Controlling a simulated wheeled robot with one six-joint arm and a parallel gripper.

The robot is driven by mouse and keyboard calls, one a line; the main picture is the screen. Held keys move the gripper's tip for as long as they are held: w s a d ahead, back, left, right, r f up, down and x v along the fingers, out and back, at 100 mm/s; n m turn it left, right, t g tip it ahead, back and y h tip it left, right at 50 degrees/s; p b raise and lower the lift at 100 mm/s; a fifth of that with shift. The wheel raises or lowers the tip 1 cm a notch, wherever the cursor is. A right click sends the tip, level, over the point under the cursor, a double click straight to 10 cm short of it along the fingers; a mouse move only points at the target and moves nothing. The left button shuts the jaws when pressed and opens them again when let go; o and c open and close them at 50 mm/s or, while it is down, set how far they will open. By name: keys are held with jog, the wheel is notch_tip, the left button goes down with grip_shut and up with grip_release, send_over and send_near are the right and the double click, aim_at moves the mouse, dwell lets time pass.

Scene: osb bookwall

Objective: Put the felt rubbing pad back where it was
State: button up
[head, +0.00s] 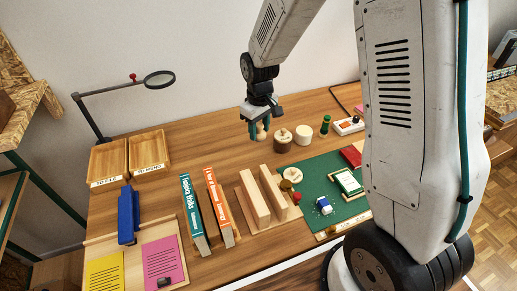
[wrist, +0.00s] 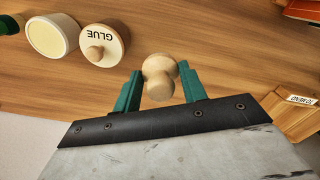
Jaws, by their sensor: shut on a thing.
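My gripper (head: 261,134) is raised above the back middle of the table. In the wrist view my gripper (wrist: 160,72) has its two green fingers shut on a pale turned-wood piece (wrist: 159,84) with a rounded top and a narrow waist. I take it for the felt rubbing pad (head: 262,132); no felt shows, and its underside is hidden. I cannot tell how high it is above the table.
A green mat (head: 325,175) holds a round wooden knobbed piece (head: 292,174) and small items. Wooden blocks (head: 254,200), upright books (head: 193,215) and trays (head: 148,150) lie left.

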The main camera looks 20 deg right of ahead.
aim_at(259, 125)
notch_tip(259, 125, down, 8)
jog(key=shift+r, duration=0.25)
jog(key=shift+f, duration=0.15)
jog(key=o, duration=1)
notch_tip(259, 125, up, 12)
jog(key=shift+r, duration=0.25)
jog(key=s+d+r+m, duration=0.1)
jog(key=s+r, duration=0.6)
jog(key=r, duration=0.2)
jog(key=s+d+r+m, duration=0.1)
jog(key=s+r, duration=0.3)
jog(key=s, duration=0.7)
jog(key=s+d+r+m+t, duration=0.1)
jog(key=s+r+m, duration=0.2)
jog(key=s, duration=0.8)
jog(key=shift+s+r, duration=0.4)
jog(key=shift+r, duration=0.4)
